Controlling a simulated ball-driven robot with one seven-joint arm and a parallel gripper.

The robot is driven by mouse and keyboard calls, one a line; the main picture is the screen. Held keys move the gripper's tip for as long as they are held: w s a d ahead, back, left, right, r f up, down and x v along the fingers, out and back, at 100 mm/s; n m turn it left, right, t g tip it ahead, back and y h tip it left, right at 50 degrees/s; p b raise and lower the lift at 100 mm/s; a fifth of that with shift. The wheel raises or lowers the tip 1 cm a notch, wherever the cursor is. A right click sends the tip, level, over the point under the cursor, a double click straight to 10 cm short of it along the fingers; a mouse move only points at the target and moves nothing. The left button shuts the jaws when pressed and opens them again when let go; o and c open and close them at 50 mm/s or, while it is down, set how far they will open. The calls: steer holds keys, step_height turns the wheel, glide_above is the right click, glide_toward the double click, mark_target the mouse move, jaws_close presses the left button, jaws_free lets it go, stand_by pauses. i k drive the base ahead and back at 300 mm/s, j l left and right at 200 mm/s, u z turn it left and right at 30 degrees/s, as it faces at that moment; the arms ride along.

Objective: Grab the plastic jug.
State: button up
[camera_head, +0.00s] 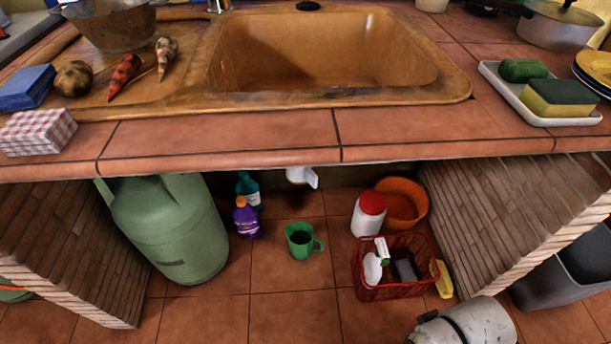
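A small green plastic jug (301,240) with a handle on its right stands upright on the tiled floor under the counter. It is near the middle of the open space, with dark inside showing through its open top. Part of my own arm shows at the bottom right edge, in front of the red basket and well apart from the jug. The fingers of my gripper do not show, so its opening is hidden.
A green gas cylinder (172,225) stands left of the jug, with purple (246,218) and teal (248,188) bottles between. A red basket (385,290), white red-lidded container (368,215) and orange bowl (402,203) are right. Brick walls flank the space; the counter (235,136) overhangs it.

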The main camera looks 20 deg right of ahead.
mark_target(300, 234)
steer(key=i+j+u, duration=0.15)
steer(key=i+j, duration=0.15)
steer(key=j, duration=0.2)
steer(key=i+j+u, duration=0.15)
steer(key=i+j, duration=0.15)
steer(key=j, duration=0.15)
steer(key=i+l+u, duration=0.1)
steer(key=i, duration=0.2)
steer(key=i+l+u, duration=0.15)
steer(key=i+l, duration=0.1)
steer(key=i, duration=0.05)
